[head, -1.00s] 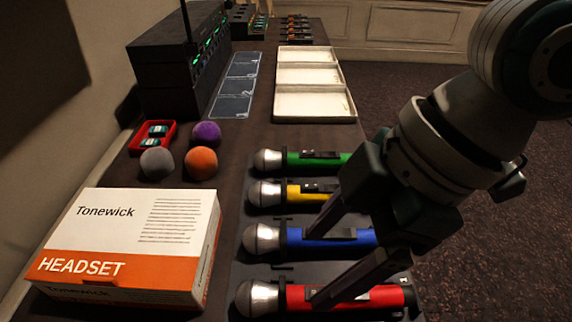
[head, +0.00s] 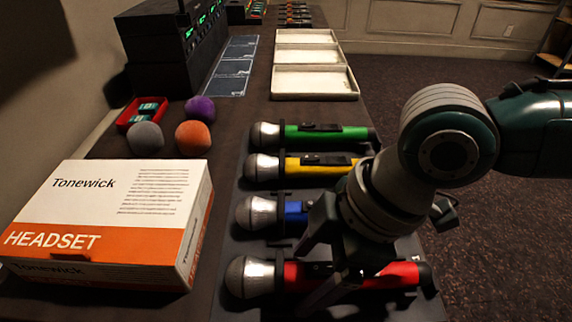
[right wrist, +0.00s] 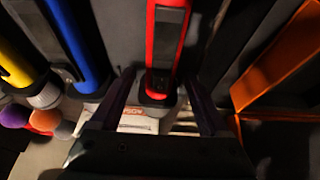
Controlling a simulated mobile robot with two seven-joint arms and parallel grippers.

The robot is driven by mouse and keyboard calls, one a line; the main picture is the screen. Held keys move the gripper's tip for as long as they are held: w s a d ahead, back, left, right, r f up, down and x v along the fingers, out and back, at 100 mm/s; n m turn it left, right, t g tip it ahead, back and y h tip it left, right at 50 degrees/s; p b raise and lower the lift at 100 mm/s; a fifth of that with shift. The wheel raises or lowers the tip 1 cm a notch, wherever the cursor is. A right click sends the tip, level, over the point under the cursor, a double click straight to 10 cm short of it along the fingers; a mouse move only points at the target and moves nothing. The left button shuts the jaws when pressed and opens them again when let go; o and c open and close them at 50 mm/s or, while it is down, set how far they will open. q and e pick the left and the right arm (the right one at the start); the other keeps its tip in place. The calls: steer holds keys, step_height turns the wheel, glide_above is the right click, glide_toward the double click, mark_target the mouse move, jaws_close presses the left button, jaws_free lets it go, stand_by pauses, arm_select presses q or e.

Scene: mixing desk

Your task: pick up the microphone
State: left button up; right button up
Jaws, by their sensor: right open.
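Four colours of microphone lie side by side on the desk in the head view: green (head: 325,132), yellow (head: 318,166), blue (head: 294,211) and red (head: 398,276), each with a silver head to the left. My right gripper (head: 308,268) is open, pointing down over the red microphone. Its fingers lie on either side of the red body and hide part of it and of the blue one. In the right wrist view the red microphone (right wrist: 167,40) lies between the two open fingers (right wrist: 160,100); whether they touch it I cannot tell. The left gripper is out of view.
A Tonewick headset box (head: 105,215) stands at the left of the microphones. Grey, orange and purple foam balls (head: 195,138) and a red tray (head: 130,120) lie behind it. A white compartment tray (head: 315,82) and dark equipment (head: 160,50) stand farther back.

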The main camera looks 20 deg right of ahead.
steer(key=shift+f, duration=0.1)
jaws_close()
stand_by(0.6)
